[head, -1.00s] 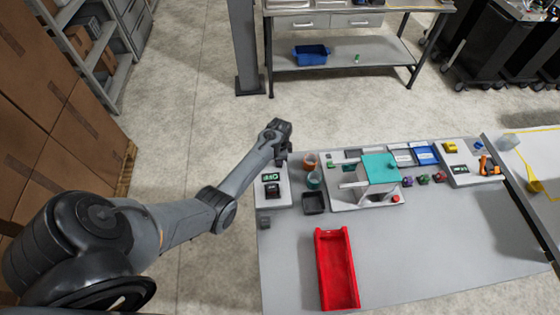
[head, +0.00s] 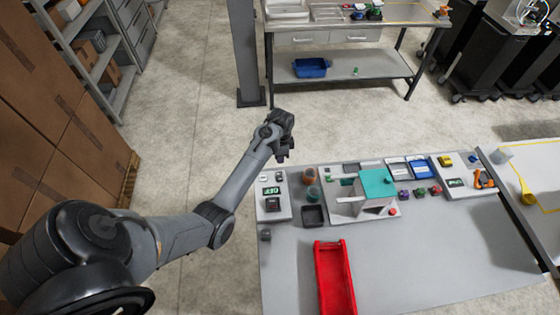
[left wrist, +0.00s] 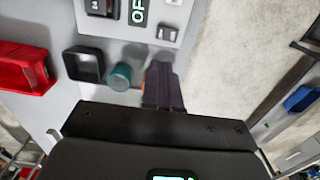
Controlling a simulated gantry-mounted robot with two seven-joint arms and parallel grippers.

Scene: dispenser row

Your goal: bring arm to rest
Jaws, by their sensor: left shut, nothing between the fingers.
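My left arm (head: 190,240) comes in from the lower left and reaches to the table's far left corner. Its gripper (head: 281,158) is in the air at the far edge, just beyond the grey box with the green display (head: 271,191). In the left wrist view the dark fingers (left wrist: 162,88) are together with nothing between them. A teal cup (left wrist: 120,76) shows just left of them, and an orange cup (head: 309,176) is partly hidden behind them in that view. My right gripper is not in view.
The table (head: 410,255) carries a red tray (head: 334,277), a black tray (head: 313,215) and a teal-topped device (head: 375,186). Its front right is bare. A pillar (head: 247,60), a back bench (head: 345,70) and stacked boxes (head: 60,140) stand around. Open floor (head: 200,130) lies left of the gripper.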

